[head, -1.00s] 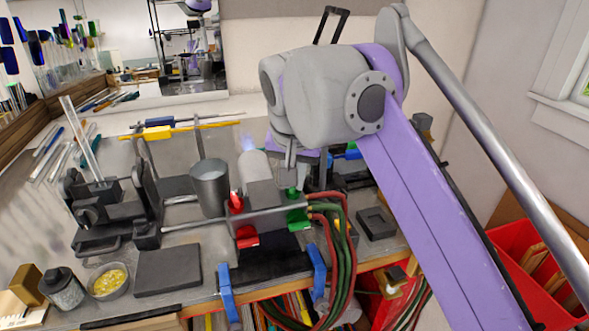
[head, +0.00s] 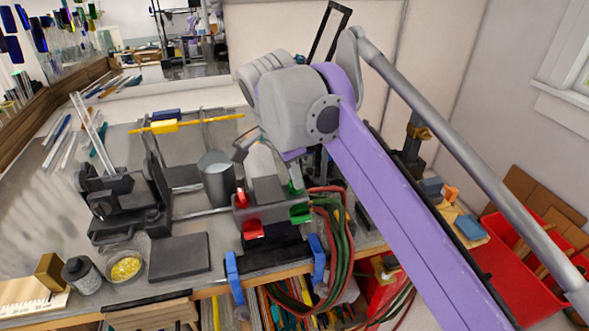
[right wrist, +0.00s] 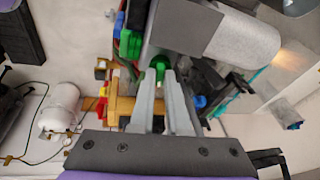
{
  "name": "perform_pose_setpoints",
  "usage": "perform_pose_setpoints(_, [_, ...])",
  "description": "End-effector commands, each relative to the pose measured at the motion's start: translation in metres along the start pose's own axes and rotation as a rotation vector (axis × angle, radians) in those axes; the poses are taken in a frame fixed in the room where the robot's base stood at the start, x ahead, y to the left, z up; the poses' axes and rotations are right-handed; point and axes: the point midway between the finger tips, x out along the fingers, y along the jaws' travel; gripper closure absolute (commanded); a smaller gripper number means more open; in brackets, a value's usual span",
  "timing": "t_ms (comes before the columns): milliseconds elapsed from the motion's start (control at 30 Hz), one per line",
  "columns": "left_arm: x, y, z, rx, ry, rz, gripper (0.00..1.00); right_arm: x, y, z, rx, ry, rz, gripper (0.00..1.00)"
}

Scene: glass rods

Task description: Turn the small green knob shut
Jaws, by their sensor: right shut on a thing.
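The small green knob (right wrist: 160,67) is on the side of the torch (right wrist: 187,25) in the right wrist view, between the fingertips of my right gripper (right wrist: 159,78). The gripper is shut on it. In the head view the small green knob (head: 294,188) shows just below the arm, at the right side of the torch body (head: 267,188). My right fingers are mostly hidden there behind the wrist. A larger green knob (head: 300,214) sits lower on the torch front, beside a red one (head: 252,228). My left gripper is not in view.
Red and green hoses (head: 335,235) hang from the right of the torch. A metal cup (head: 217,178) stands left of it, and a dark block (head: 179,256) lies in front left. A yellow rod (head: 190,124) lies behind. A red bin (head: 520,255) stands at the right.

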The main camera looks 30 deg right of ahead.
Motion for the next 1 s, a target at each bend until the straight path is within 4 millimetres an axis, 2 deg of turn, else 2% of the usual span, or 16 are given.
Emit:
perform_pose_setpoints(100, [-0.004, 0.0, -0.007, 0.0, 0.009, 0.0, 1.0, -0.003, -0.002, -0.001, 0.073, 0.0, 0.012, 1.0])
perform_pose_setpoints(400, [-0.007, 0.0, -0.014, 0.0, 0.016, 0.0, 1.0, -0.001, -0.002, -0.001, 0.183, 0.0, 0.037, 1.0])
perform_pose_setpoints(967, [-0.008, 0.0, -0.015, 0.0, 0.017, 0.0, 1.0, -0.001, -0.002, -0.001, 0.208, 0.0, 0.044, 1.0])
perform_pose_setpoints(1000, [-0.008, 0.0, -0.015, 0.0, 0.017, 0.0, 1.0, -0.001, -0.002, -0.001, 0.207, 0.0, 0.044, 0.79])
